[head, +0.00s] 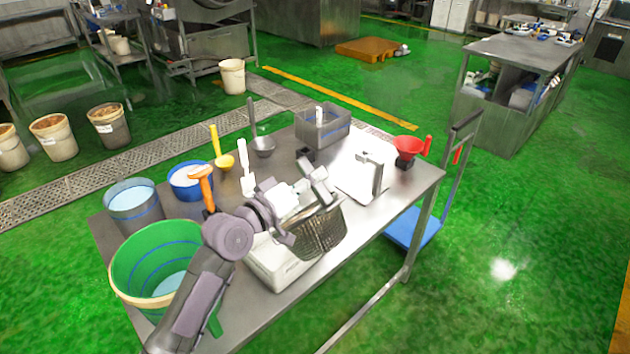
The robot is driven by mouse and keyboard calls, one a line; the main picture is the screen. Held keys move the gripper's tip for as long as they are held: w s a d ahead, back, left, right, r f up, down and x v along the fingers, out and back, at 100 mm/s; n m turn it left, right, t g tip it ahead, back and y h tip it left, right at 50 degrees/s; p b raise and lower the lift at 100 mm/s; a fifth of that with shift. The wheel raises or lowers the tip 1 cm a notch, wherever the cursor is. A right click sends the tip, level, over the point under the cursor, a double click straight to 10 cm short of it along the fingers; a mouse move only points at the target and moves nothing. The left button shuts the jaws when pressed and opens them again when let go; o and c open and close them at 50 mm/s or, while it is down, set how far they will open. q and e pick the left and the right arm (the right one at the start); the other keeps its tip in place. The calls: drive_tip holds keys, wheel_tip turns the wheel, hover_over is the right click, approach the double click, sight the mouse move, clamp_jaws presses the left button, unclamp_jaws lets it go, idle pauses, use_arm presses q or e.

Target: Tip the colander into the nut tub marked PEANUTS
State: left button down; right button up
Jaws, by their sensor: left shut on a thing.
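A dark mesh basket (319,234), which looks like the colander, is at the front middle of the steel table. My left gripper (318,188) is at its upper rim and shut on it. The basket is above or against a white box-like thing (277,266); I cannot tell whether they touch. My left wrist hides part of both. No tub lettering is legible, so I cannot tell which tub is marked PEANUTS. Pale tubs stand on the floor at the left, one with a white label (104,128). My right gripper is not in view.
The steel table (268,173) holds a green bucket (125,268), a grey bucket (137,207), a blue-rimmed bowl (181,187), upright-handled tools, a grey bin (331,133) and a red funnel-like thing (408,147). A blue trolley (408,229) stands at the table's right.

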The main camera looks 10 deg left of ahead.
use_arm(q)
drive_tip(key=shift+w+a+r, duration=0.15)
drive_tip(key=shift+a+r, duration=0.05)
drive_tip(key=shift+w+a+n, duration=0.2)
drive_tip(key=shift+a+n, duration=0.05)
drive_tip(key=shift+n, duration=0.15)
drive_tip(key=shift+w+a+r, duration=0.1)
drive_tip(key=shift+a, duration=0.1)
drive_tip(key=shift+w+a+n+b, duration=0.25)
drive_tip(key=shift+a+n+b, duration=0.05)
drive_tip(key=shift+a+b, duration=0.05)
drive_tip(key=shift+w+a+f+n+b, duration=0.3)
drive_tip(key=shift+w+a+n, duration=0.1)
drive_tip(key=shift+a, duration=0.15)
drive_tip(key=shift+w+a+f+n+b, duration=0.15)
drive_tip(key=shift+w+a+n+b, duration=0.15)
drive_tip(key=shift+a+n, duration=0.15)
drive_tip(key=shift+w+a+f, duration=0.1)
drive_tip(key=shift+w+a, duration=0.05)
drive_tip(key=shift+a, duration=0.15)
drive_tip(key=shift+w+a+f+n, duration=0.1)
drive_tip(key=shift+w+a+n, duration=0.1)
drive_tip(key=shift+a+n, duration=0.05)
drive_tip(key=shift+w+a+f+b, duration=0.15)
drive_tip(key=shift+a+b, duration=0.1)
drive_tip(key=shift+b, duration=0.15)
